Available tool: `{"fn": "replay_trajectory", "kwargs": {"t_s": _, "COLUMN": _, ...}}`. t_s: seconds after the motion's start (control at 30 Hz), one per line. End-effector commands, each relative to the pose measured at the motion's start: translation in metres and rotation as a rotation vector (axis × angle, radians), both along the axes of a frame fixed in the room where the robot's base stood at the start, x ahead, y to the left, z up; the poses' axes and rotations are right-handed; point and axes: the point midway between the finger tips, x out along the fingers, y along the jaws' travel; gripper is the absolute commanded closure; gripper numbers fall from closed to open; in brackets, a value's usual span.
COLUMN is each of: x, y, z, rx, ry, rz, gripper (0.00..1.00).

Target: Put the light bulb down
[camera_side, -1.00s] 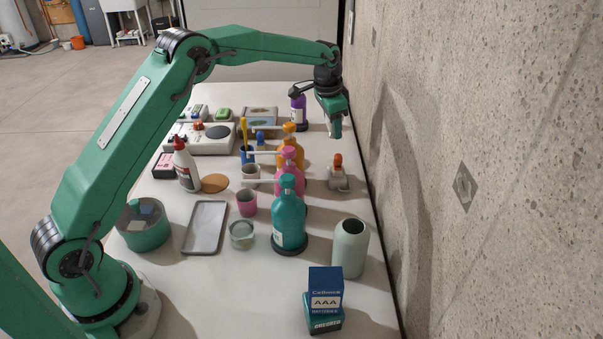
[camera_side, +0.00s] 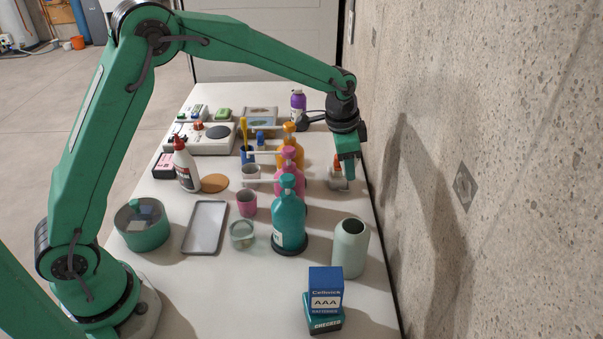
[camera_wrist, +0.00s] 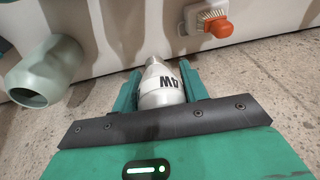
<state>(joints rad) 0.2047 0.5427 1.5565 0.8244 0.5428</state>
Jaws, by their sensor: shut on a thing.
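My gripper (camera_side: 348,172) hangs near the right edge of the white table, close to the concrete wall. In the wrist view its green fingers (camera_wrist: 162,80) are shut on the light bulb (camera_wrist: 162,88), which is white with dark lettering on its body. The bulb's narrow end points away from the palm, toward the table. In the side view the bulb is hidden by the fingers, so I cannot tell whether it touches anything.
A pale green vase (camera_side: 350,248) stands nearer the camera. Pump bottles (camera_side: 289,222) stand left. The wall (camera_side: 480,150) borders the table's right.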

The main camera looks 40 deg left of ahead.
Motion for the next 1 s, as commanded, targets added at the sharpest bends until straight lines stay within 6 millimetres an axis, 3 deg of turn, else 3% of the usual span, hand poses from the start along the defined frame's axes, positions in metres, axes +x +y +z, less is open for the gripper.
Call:
{"fn": "replay_trajectory", "kwargs": {"t_s": 0.1, "x": -0.020, "y": -0.016, "z": -0.001, "rx": 0.001, "ry": 0.001, "rz": -0.041, "gripper": 0.79}}
{"fn": "replay_trajectory", "kwargs": {"t_s": 0.3, "x": -0.039, "y": -0.028, "z": -0.003, "rx": 0.003, "ry": 0.002, "rz": -0.077, "gripper": 0.79}}
{"fn": "replay_trajectory", "kwargs": {"t_s": 0.63, "x": -0.043, "y": -0.030, "z": -0.007, "rx": 0.003, "ry": 0.002, "rz": -0.085, "gripper": 0.79}}
{"fn": "replay_trajectory", "kwargs": {"t_s": 1.0, "x": -0.043, "y": -0.030, "z": -0.053, "rx": 0.004, "ry": 0.005, "rz": -0.084, "gripper": 0.79}}
